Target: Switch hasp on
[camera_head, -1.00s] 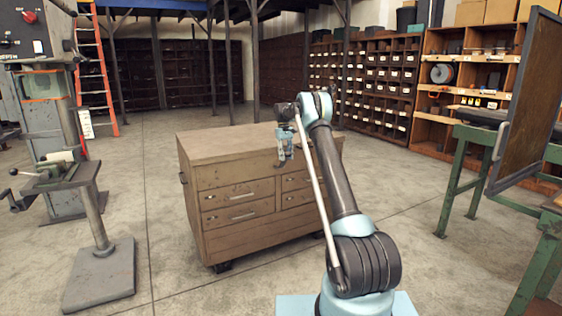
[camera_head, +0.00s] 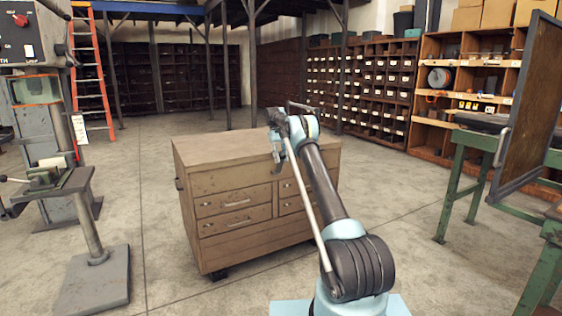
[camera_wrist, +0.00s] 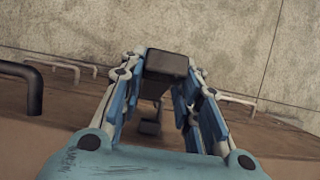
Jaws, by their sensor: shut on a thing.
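My gripper (camera_head: 276,150) is at the upper front of the brown drawer cabinet (camera_head: 238,180), near its top edge. In the wrist view my gripper (camera_wrist: 167,78) has its blue fingers closed around a dark metal piece (camera_wrist: 166,62). This piece may be the hasp, but I cannot tell for sure. A smaller dark part (camera_wrist: 150,127) shows between the fingers. What the held piece is fixed to is hidden by the fingers. In the head view the hasp is too small or hidden to make out.
A dark bent handle (camera_wrist: 34,88) stands out left of the gripper, with paler handles (camera_wrist: 62,66) beyond it. A drill press (camera_head: 45,110) is at left, a green bench (camera_head: 470,145) with an upright panel at right. Floor is clear around the cabinet.

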